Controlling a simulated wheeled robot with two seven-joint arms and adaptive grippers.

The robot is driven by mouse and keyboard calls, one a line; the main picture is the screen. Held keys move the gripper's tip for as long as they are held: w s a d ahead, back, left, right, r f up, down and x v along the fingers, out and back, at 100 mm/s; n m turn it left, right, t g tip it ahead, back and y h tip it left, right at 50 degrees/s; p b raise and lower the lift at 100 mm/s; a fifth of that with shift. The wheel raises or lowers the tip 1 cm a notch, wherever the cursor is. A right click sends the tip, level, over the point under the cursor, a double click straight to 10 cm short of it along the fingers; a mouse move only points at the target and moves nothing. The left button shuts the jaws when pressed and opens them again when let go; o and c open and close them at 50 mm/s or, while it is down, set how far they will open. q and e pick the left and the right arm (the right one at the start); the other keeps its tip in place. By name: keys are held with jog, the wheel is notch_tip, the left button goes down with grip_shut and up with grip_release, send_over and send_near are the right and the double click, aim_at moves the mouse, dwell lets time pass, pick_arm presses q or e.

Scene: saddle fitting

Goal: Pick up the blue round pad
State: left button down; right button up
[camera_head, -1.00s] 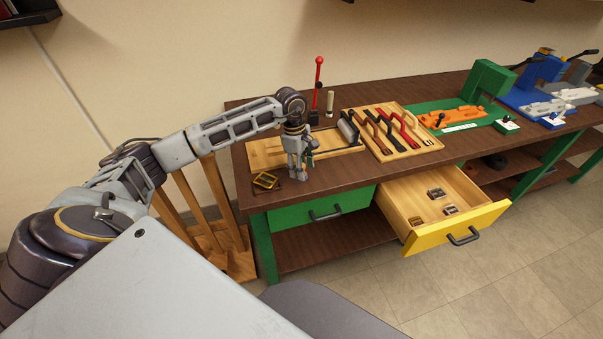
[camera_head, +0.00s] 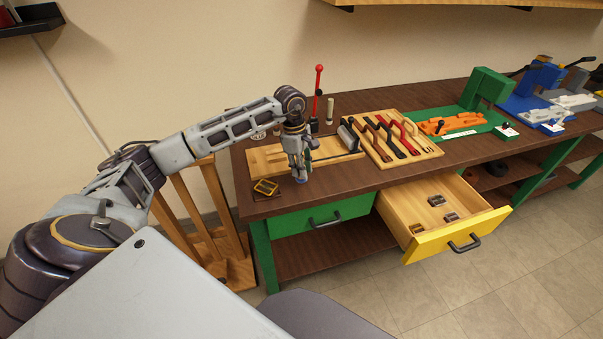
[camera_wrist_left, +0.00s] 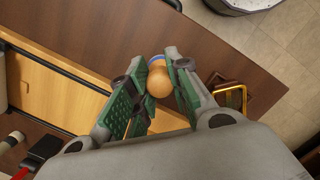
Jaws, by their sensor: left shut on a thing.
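The blue round pad (camera_wrist_left: 155,60) has a round wooden knob (camera_wrist_left: 159,82), and part of its blue rim shows beyond the knob in the left wrist view. My left gripper (camera_wrist_left: 153,75) is shut on the knob, its green-padded fingers on either side. In the head view, my left gripper (camera_head: 299,172) points down at the near left part of the bench top, with a bit of blue (camera_head: 301,180) at its tips. Whether the pad touches the bench is unclear. My right gripper is not in view.
A brass buckle (camera_head: 265,187) lies left of the gripper. Behind are a wooden board (camera_head: 268,159) and a rack of tools (camera_head: 430,150). A red lever (camera_head: 318,92) stands farther back. An open yellow-fronted drawer (camera_head: 455,235) holds several small metal pieces. Bare bench lies right of the gripper.

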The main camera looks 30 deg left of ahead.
pick_arm(q)
notch_tip(320, 180, up, 8)
jog(key=shift+f, duration=0.25)
